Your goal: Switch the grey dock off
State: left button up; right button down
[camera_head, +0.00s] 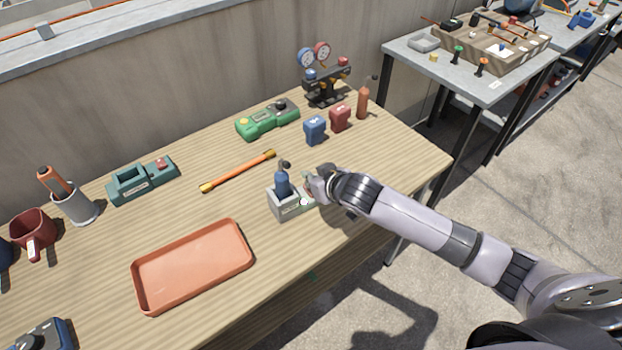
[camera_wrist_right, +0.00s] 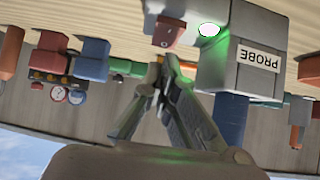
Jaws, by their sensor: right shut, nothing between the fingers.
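The grey dock (camera_head: 283,208) stands near the front edge of the wooden table, with a blue probe (camera_head: 283,183) upright in it. In the right wrist view the dock (camera_wrist_right: 245,75) carries a PROBE label, a lit green lamp (camera_wrist_right: 209,29) and a red switch (camera_wrist_right: 168,31). My right gripper (camera_head: 309,188) is shut and empty at the dock's right side. In the wrist view its fingertips (camera_wrist_right: 163,68) are close to the red switch; I cannot tell whether they touch it. My left gripper is not in view.
An orange tray (camera_head: 190,268) lies left of the dock. A yellow-ended rod (camera_head: 238,171), a teal dock (camera_head: 142,180), a green device (camera_head: 267,118), blue (camera_head: 314,130) and red (camera_head: 340,118) blocks and a gauge set (camera_head: 326,85) stand farther back. Bare tabletop surrounds the grey dock.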

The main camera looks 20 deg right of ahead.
jog(key=shift+f, duration=0.35)
jog(key=shift+w+a+f+p, duration=0.1)
jog(key=shift+w+p, duration=0.1)
jog(key=shift+p, duration=0.3)
jog(key=shift+f, duration=0.15)
jog(key=shift+s+d+f+p, duration=0.1)
jog(key=shift+s+d+p, duration=0.1)
jog(key=shift+s, duration=0.2)
jog(key=shift+s+d+p, duration=0.1)
jog(key=shift+s+p, duration=0.05)
jog(key=shift+s, duration=0.25)
